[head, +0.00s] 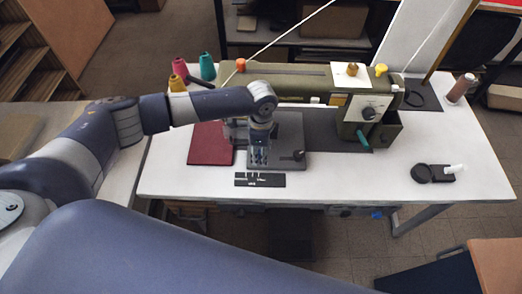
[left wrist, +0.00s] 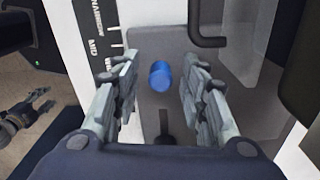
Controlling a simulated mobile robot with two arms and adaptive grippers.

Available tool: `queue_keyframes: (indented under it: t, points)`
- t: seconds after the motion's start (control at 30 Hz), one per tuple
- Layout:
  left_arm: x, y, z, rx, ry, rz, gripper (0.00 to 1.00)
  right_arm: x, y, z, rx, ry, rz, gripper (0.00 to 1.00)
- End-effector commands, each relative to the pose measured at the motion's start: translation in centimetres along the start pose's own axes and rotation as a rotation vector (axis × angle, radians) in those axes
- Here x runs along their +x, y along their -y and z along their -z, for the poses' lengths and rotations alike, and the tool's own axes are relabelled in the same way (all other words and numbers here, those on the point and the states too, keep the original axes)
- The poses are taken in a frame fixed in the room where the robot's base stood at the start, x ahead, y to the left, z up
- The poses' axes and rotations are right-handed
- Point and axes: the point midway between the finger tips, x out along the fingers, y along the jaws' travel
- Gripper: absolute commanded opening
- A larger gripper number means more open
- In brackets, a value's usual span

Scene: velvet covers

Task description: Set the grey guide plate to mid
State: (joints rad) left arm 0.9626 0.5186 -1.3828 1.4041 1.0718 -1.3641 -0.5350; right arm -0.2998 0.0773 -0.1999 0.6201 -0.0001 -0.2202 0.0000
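The grey guide plate (head: 291,130) lies on the white table, partly covered by my left gripper (head: 258,160). In the left wrist view, the plate (left wrist: 150,45) carries a blue upright knob (left wrist: 160,76). My left gripper (left wrist: 160,92) is open, with one finger on each side of the knob and visible gaps. A dark scale strip (left wrist: 97,35) beside the plate shows tick marks and the word MID; it also shows in the head view (head: 260,181). Which mark the plate lines up with cannot be told. A dark gripper, apparently my right (left wrist: 30,112), shows at the left edge.
An olive sewing machine (head: 300,80) stands behind the plate. A dark red pad (head: 210,143) lies left of it, and thread spools (head: 207,66) stand behind. A small black device (head: 424,173) sits at the right. The table between it and the plate is clear.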

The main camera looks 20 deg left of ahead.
Motion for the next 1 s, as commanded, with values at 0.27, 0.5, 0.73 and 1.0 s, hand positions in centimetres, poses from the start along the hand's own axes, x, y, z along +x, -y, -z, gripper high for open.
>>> queue_keyframes:
  t: [0.27, 0.5, 0.73, 1.0]
  points:
    - [0.5, 0.0, 0.0, 0.0, 0.001, 0.0, 0.4, 0.0, 0.0, 0.0, 0.0, 0.0, 0.0, 0.5]
    - [0.5, 0.0, 0.0, 0.0, 0.001, 0.0, 0.01, 0.0, -0.1, 0.0, 0.0, 0.0, -0.001, 0.5]
    - [0.4, 0.0, 0.2, 0.0, 0.0, 0.0, 0.0, -0.1, -0.2, -0.1, -0.001, 0.001, -0.003, 0.5]
    - [0.4, 0.3, 2.1, -0.001, -0.001, -0.001, 0.0, -0.4, -0.3, -0.1, -0.002, 0.001, -0.004, 0.5]
